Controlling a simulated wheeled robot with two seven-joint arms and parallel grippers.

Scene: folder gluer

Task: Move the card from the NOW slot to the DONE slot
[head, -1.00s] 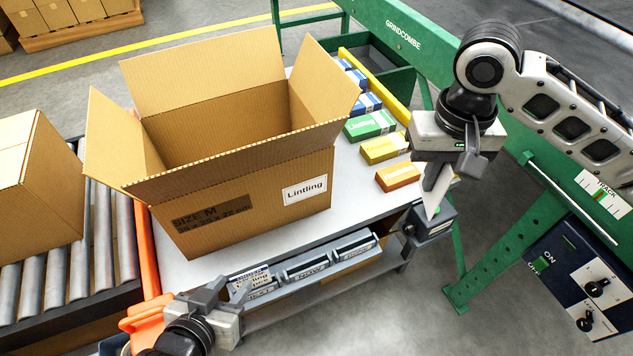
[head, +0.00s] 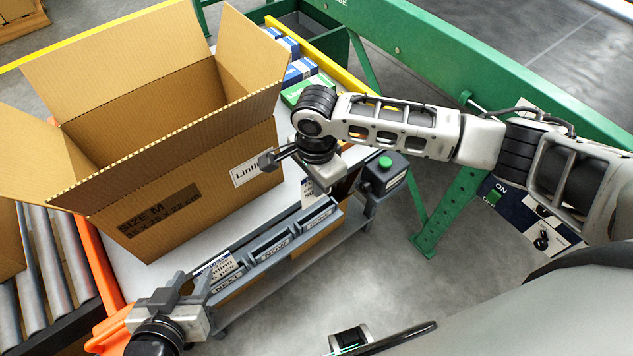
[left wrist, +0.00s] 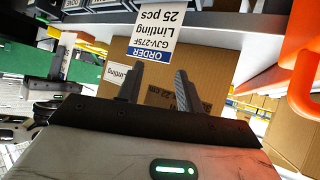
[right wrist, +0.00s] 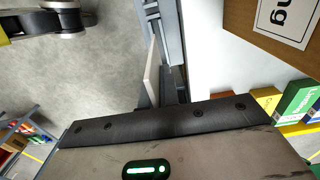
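The grey rack has three slots in a row along the table's front edge: NEXT (head: 229,284), NOW (head: 275,249) and DONE (head: 318,216). My right gripper (head: 314,190) is shut on a white card (head: 307,193), upright at the DONE slot. I cannot tell whether its lower edge is inside. In the right wrist view the card (right wrist: 151,76) shows nearly edge-on beside the rack. The NOW slot looks empty. Another order card (head: 216,267), marked Lintling 25 pcs, stands in the NEXT slot. My left gripper (head: 190,285) is open and empty near it; the left wrist view shows this card (left wrist: 153,37) beyond its fingers.
A large open carton (head: 200,170) stands on the table behind the rack. A grey box with a green button (head: 386,165) is just right of the DONE slot. An orange rail (head: 100,275) lies at left. Small coloured boxes (head: 300,72) line the table's far side.

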